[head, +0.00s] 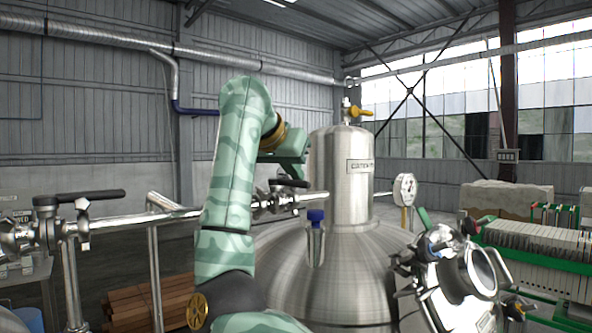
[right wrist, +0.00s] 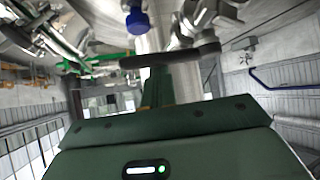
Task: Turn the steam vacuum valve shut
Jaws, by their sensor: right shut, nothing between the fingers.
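A valve with a black lever handle (head: 289,183) sits on the steel pipe left of the tank dome. The lever also shows in the right wrist view (right wrist: 170,55), lying across the picture. No label tells me whether this is the steam vacuum valve. My right gripper (head: 296,160) is just above the lever in the head view, shut and empty. In the right wrist view its green fingers (right wrist: 157,88) end close to the lever; I cannot tell whether they touch it. A second black-lever valve (head: 92,196) is at the left. My left gripper is out of view.
A steel tank (head: 341,195) with a gauge (head: 404,189) stands behind the pipe. A blue-capped fitting (head: 316,216) is close below the lever. A yellow-handled valve (head: 360,112) tops the tank. An open manway (head: 468,272) and a green-framed filter press (head: 540,245) stand right.

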